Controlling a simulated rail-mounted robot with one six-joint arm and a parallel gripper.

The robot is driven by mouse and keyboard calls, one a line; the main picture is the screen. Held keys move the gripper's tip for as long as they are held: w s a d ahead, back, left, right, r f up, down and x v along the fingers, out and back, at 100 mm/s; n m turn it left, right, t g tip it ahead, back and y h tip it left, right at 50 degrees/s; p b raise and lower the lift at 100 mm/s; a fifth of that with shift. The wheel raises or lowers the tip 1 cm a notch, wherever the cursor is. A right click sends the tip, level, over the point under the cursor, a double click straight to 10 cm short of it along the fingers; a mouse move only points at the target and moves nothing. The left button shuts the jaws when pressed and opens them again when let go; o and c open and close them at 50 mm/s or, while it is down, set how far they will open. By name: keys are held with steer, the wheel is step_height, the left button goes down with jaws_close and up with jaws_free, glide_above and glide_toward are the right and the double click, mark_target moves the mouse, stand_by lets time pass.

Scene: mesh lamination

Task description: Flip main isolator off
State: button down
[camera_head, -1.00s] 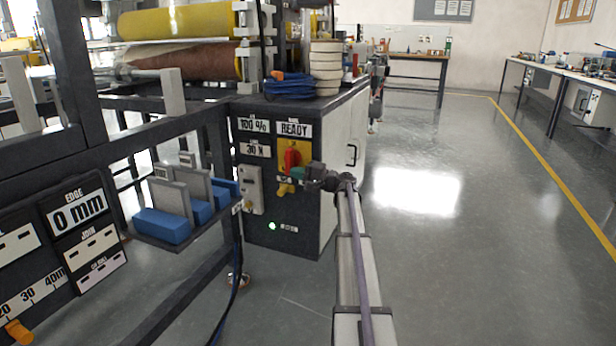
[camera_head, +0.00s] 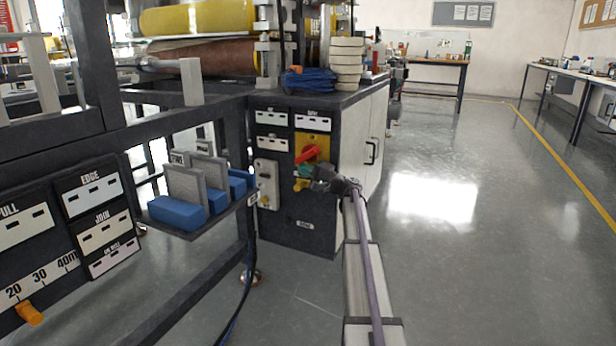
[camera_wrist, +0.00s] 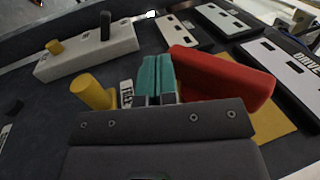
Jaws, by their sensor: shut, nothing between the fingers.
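The main isolator's red handle (camera_head: 309,154) sits on a yellow plate (camera_head: 322,139) on the front of the dark cabinet. The handle lies turned, tilted up to the right in the head view. In the wrist view the red handle (camera_wrist: 225,78) is a large bar to the right of my fingers. My gripper (camera_head: 304,171) is shut and empty, with its teal fingertips just below the handle. In the wrist view my gripper (camera_wrist: 154,76) has its fingers together, close beside the handle; I cannot tell if they touch.
A yellow peg (camera_wrist: 92,92) stands left of my fingers. A pale switch box (camera_head: 268,183) is left of the isolator. Cabinet displays (camera_head: 312,122) and the edge display (camera_head: 90,192) show only dashes. A shelf with blue-based blocks (camera_head: 178,210) juts out left. Floor to the right is clear.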

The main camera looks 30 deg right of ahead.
steer(key=shift+w+a+r+t+y+b, duration=0.25)
steer(key=shift+w+t+y+b, duration=0.2)
steer(key=shift+t+b, duration=0.25)
steer(key=shift+w+a+r+t+y+b, duration=0.1)
steer(key=shift+w+a+t+y+b, duration=0.3)
steer(key=shift+t+b, duration=0.3)
steer(key=shift+d+r, duration=0.1)
steer(key=b+v, duration=0.5)
steer(key=v, duration=0.5)
steer(key=shift+s+d+b, duration=0.2)
steer(key=shift+s+b, duration=0.1)
steer(key=shift+b, duration=0.1)
